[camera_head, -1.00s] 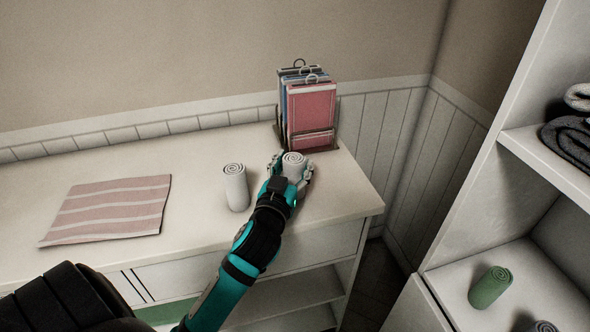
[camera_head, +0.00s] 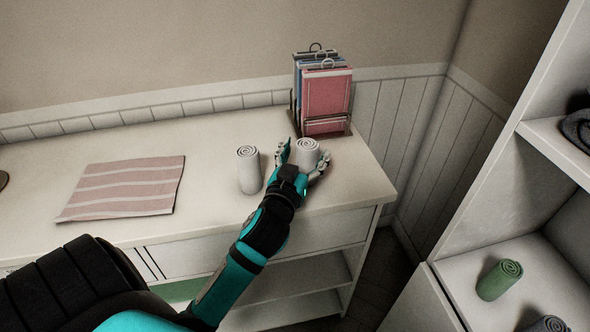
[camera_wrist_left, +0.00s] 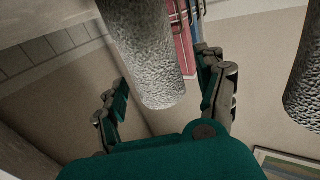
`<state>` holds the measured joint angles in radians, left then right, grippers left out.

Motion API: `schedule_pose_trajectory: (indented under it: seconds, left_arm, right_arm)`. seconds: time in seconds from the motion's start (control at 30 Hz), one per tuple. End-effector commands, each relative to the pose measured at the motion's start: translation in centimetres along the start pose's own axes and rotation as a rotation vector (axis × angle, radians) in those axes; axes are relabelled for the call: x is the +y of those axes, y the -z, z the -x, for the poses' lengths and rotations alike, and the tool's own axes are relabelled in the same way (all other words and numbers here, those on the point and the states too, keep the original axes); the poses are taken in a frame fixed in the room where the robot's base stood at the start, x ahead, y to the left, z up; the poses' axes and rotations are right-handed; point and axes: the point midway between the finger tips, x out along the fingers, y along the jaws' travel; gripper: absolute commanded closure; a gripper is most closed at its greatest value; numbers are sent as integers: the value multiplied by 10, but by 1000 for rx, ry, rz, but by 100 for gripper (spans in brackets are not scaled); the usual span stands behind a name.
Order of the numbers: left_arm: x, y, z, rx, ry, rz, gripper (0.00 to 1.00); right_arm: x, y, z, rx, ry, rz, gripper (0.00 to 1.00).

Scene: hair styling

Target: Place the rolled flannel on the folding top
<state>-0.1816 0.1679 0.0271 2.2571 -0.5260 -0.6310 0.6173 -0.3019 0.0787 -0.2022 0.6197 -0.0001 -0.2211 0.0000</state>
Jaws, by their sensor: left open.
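A white rolled flannel (camera_head: 306,153) stands upright on the white folding top (camera_head: 225,215), near its right end. My left gripper (camera_head: 304,160) is open, with its fingers spread on either side of this roll. In the left wrist view the roll (camera_wrist_left: 150,55) shows between the spread fingers, with a visible gap on the left finger's side. The gripper hides the roll's lower part in the head view. A second white rolled flannel (camera_head: 249,170) stands upright just to the left. My right gripper is not in view.
A pink striped cloth (camera_head: 122,188) lies flat on the left of the top. A rack of pink and blue cloths (camera_head: 326,95) stands close behind the gripper. At right, a white shelf unit (camera_head: 455,275) holds a green roll (camera_head: 499,280).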

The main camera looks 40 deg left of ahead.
Motion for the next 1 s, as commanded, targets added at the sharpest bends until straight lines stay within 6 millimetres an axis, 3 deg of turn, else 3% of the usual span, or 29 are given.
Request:
schedule_pose_trajectory:
  seconds: [0.33,0.43,0.63,1.0]
  left_arm:
    - [0,-3,77,-2,1,3,28]
    - [0,2,91,-4,2,4,28]
    - [0,2,106,1,1,1,28]
    - [0,1,107,3,0,1,28]
  right_arm:
    - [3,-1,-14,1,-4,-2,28]
    - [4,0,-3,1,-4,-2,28]
    - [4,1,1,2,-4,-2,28]
    - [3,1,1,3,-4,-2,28]
